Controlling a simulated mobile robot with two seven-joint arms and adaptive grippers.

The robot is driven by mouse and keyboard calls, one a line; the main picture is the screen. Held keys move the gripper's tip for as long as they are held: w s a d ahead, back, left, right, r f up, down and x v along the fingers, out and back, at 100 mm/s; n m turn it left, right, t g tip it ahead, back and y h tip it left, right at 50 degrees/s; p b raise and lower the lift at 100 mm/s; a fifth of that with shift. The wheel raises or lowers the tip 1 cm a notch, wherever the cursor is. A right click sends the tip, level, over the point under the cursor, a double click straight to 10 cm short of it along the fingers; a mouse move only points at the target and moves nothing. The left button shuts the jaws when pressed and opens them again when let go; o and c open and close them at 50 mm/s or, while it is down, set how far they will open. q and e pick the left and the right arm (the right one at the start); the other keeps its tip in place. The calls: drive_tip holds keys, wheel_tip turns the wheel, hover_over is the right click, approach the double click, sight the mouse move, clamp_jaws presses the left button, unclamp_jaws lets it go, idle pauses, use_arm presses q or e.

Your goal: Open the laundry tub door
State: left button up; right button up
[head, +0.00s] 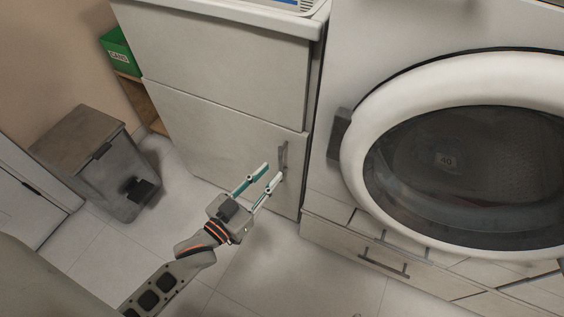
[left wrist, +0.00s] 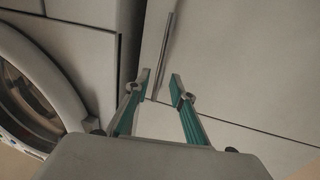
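The laundry tub cabinet (head: 222,125) is white, with an upper panel and a lower door (head: 220,140) that sits shut and flush. A slim grey vertical handle (head: 283,157) is near the door's right edge. The handle also shows in the left wrist view (left wrist: 166,52), running up from between the fingertips' level. My left gripper (head: 269,173) is open, with teal fingers pointing at the handle from just below and in front; it also shows in the left wrist view (left wrist: 161,84). I cannot tell whether a finger touches the handle. My right gripper is not in view.
A white washing machine (head: 335,75) with a big round door (head: 355,130) stands right of the cabinet. A drawer with a bar handle (head: 384,262) is below it. Tiled floor (head: 255,262) in front is clear.

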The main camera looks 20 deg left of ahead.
sight(280, 164)
use_arm(q)
drive_tip(key=shift+b+x, duration=0.5)
drive_tip(key=shift+x, duration=2.3)
drive_tip(key=shift+f, duration=0.1)
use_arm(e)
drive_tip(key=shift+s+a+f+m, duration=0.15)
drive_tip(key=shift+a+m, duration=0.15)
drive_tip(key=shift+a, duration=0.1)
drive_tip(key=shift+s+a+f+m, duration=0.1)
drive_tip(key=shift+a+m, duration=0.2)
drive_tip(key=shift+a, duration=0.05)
use_arm(q)
clamp_jaws()
